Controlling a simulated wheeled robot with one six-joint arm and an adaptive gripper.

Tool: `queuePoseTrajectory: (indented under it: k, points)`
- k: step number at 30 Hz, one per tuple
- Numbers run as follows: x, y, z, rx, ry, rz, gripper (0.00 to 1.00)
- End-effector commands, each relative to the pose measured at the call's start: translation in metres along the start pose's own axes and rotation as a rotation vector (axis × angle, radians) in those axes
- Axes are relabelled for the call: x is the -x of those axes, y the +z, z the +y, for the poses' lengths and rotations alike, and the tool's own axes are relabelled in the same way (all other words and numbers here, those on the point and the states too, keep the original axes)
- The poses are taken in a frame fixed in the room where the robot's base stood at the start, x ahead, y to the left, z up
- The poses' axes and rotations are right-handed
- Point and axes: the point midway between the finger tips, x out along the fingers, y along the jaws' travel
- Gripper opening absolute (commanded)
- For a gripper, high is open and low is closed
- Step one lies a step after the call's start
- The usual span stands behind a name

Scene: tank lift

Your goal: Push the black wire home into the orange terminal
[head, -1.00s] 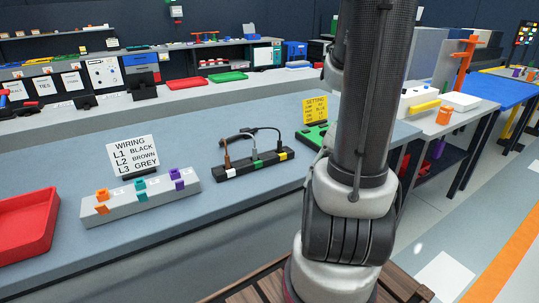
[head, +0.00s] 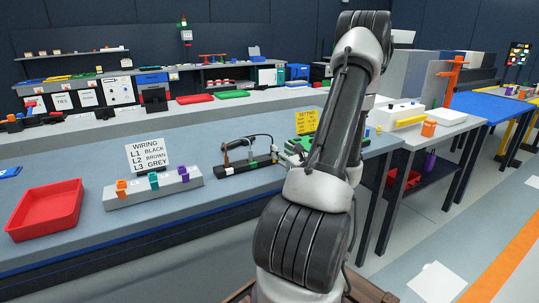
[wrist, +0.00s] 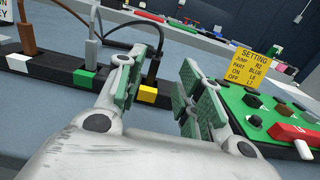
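The black wire (wrist: 152,66) has its plug standing in the yellow-marked end of the black holder (wrist: 178,101). My gripper (wrist: 157,76) is open, with its green-padded fingers either side of that plug in the picture. The plug is closer to the left finger; I cannot tell whether they touch. In the head view the orange terminal (head: 121,187) is at the left end of the grey terminal block (head: 150,196), well left of the holder (head: 235,169).
A brown wire (wrist: 25,32) and a grey wire (wrist: 93,47) stand in the same holder. A green board with a red lever (wrist: 295,137) lies right of my gripper. A wiring sign (head: 148,152) stands behind the block. A red tray (head: 45,210) lies left of it.

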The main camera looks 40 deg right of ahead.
Motion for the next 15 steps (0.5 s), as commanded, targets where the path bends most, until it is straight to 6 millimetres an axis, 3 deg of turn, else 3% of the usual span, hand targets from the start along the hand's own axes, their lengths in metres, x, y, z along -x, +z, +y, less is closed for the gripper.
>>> queuePoseTrajectory:
  k: [10, 15]
  points:
    - [-0.05, 0.0, 0.007, 0.001, 0.006, 0.0, 0.37]
    - [-0.065, -0.001, 0.006, 0.0, 0.005, 0.001, 0.37]
